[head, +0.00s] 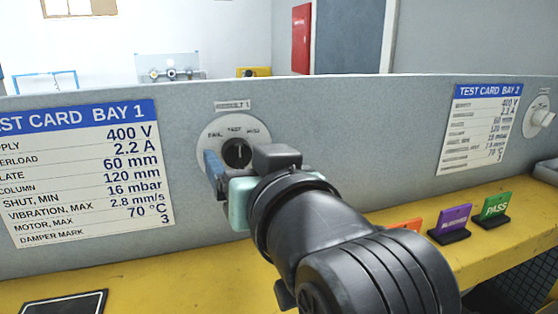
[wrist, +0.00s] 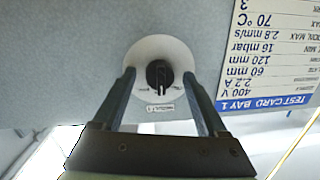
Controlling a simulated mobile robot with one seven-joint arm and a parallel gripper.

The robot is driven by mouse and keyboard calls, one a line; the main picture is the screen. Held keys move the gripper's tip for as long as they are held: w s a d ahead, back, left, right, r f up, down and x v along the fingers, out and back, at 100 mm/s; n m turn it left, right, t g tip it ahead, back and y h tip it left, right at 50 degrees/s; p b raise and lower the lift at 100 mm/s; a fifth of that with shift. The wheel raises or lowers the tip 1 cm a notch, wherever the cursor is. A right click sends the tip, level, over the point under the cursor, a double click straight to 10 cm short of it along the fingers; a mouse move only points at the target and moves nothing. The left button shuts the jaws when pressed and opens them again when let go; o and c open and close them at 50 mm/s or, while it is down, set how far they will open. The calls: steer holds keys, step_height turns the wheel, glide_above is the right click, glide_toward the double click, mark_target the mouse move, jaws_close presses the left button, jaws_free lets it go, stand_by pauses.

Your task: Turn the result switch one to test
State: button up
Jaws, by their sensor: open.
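The result switch one (head: 237,153) is a black knob on a round pale plate, under a small label reading RESULT 1, on the grey panel. Small lettering above the knob has TEST in the middle, with a word on each side. The knob's pale line looks near upright, roughly toward TEST. In the wrist view, which is upside down, the knob (wrist: 158,75) shows between my two fingers. My gripper (wrist: 159,76) is open, one finger on each side of the knob, with no clear contact. In the head view my gripper (head: 235,172) partly covers the plate's lower part.
The Bay 1 test card (head: 85,175) is left of the switch. The Bay 2 test card (head: 480,128) and another round switch (head: 541,118) are at the right. Purple (head: 450,220) and green PASS (head: 495,206) tags stand on the yellow bench (head: 150,285), with an orange one partly hidden.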

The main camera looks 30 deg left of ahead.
steer(key=b+v, duration=0.3)
steer(key=v, duration=1)
steer(key=shift+b, duration=0.3)
